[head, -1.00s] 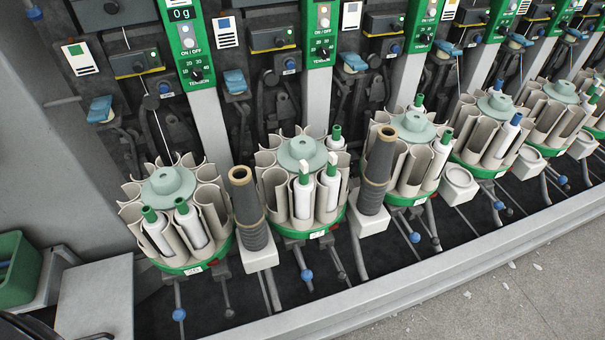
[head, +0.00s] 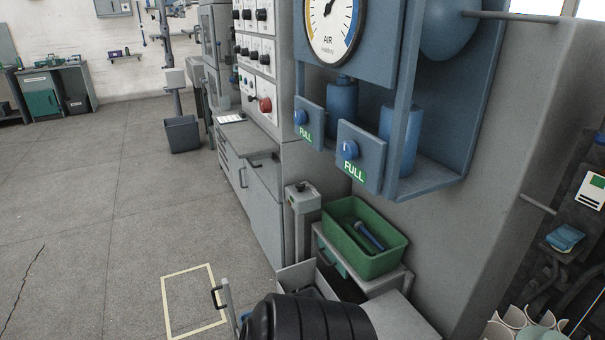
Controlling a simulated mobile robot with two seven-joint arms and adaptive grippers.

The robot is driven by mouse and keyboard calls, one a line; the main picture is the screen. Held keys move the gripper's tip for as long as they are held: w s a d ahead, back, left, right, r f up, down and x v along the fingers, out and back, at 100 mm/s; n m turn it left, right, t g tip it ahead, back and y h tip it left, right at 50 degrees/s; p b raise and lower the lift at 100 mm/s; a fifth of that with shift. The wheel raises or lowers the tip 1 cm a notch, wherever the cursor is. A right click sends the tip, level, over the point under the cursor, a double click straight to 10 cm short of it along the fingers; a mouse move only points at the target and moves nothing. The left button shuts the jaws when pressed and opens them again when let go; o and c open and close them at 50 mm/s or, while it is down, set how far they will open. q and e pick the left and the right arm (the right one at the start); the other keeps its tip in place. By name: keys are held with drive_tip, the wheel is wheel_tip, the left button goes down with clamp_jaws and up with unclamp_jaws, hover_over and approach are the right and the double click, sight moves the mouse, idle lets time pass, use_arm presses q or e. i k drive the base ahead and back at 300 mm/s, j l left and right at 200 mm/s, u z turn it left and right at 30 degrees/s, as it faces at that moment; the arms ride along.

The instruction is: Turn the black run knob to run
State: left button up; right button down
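A grey control panel (head: 271,78) stands at the upper middle of the head view, seen at a steep angle. It carries rows of small black knobs (head: 262,59) and, lower down, a round red button (head: 265,105). The labels are too small to read, so I cannot tell which black knob is the run knob. Neither of my grippers is in view.
Right of the panel hangs a blue air unit with a gauge (head: 333,22) and two blue knobs marked FULL (head: 349,150). Below is a green bin (head: 392,262) on a grey stand. Open floor (head: 110,220) lies left, with a yellow-outlined rectangle.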

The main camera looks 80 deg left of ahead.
sight(300, 185)
drive_tip(key=u, duration=2.75)
drive_tip(key=j+z, duration=0.1)
drive_tip(key=z, duration=1.05)
drive_tip(key=j+z, duration=0.7)
drive_tip(key=k+j+z, duration=0.15)
drive_tip(key=j+z, duration=0.2)
drive_tip(key=k+j+z, duration=0.15)
drive_tip(key=j+z, duration=0.2)
drive_tip(key=j, duration=0.15)
drive_tip(key=k+j+z, duration=0.3)
drive_tip(key=i, duration=0.1)
